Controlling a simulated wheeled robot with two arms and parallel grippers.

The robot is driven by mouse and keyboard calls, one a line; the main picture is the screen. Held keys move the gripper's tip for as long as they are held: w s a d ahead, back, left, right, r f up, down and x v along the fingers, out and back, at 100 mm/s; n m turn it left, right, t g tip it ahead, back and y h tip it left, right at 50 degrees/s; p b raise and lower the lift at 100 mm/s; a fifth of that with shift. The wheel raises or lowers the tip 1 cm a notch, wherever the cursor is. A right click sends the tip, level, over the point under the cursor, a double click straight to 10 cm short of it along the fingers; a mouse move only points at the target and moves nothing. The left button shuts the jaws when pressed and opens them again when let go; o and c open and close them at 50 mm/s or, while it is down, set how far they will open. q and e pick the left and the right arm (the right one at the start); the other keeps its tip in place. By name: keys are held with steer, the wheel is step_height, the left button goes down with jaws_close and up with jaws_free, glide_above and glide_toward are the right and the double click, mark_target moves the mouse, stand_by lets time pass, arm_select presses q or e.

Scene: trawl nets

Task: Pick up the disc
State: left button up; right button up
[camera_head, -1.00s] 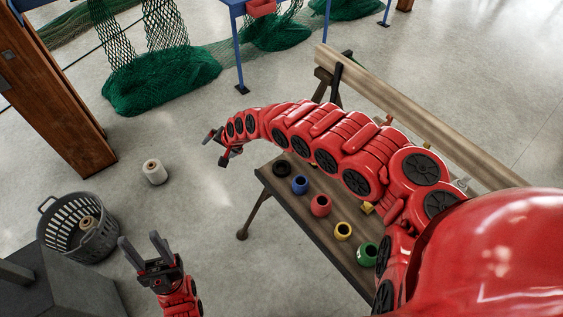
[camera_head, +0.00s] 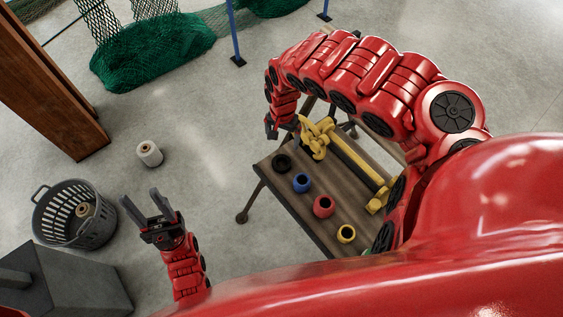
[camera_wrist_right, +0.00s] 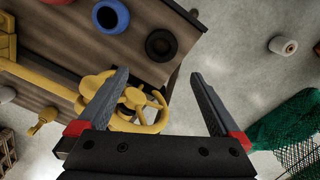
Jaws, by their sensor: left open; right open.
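A black ring-shaped disc (camera_head: 281,163) lies at the far left end of the wooden bench top (camera_head: 301,228). It also shows in the right wrist view (camera_wrist_right: 161,45), near the bench edge and beyond my fingertips. My right gripper (camera_head: 272,129) is open and empty, above and just behind the disc at the bench's far end. In the wrist view its two fingers (camera_wrist_right: 160,78) are apart, with the disc ahead of the gap and not between them. My left gripper (camera_head: 141,197) is open and empty, over the floor left of the bench.
A yellow metal tool (camera_head: 345,150) lies close to my right gripper. A basket (camera_head: 100,232) and a white spool (camera_head: 149,154) stand on the floor.

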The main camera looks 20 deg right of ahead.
steer(key=f, duration=0.5)
steer(key=f+b, duration=0.1)
steer(key=f, duration=0.2)
steer(key=shift+w+f, duration=0.25)
steer(key=shift+f, duration=0.1)
steer(key=shift+s+f, duration=0.2)
steer(key=shift+f, duration=0.2)
steer(key=f, duration=0.2)
steer(key=f+p, duration=0.1)
steer(key=shift+a+f, duration=0.25)
steer(key=shift+f, duration=0.15)
steer(key=shift+d+f, duration=0.15)
steer(key=shift+f, duration=0.4)
steer(key=c, duration=1.1)
steer(key=shift+w+r, duration=0.1)
steer(key=shift+r, duration=0.05)
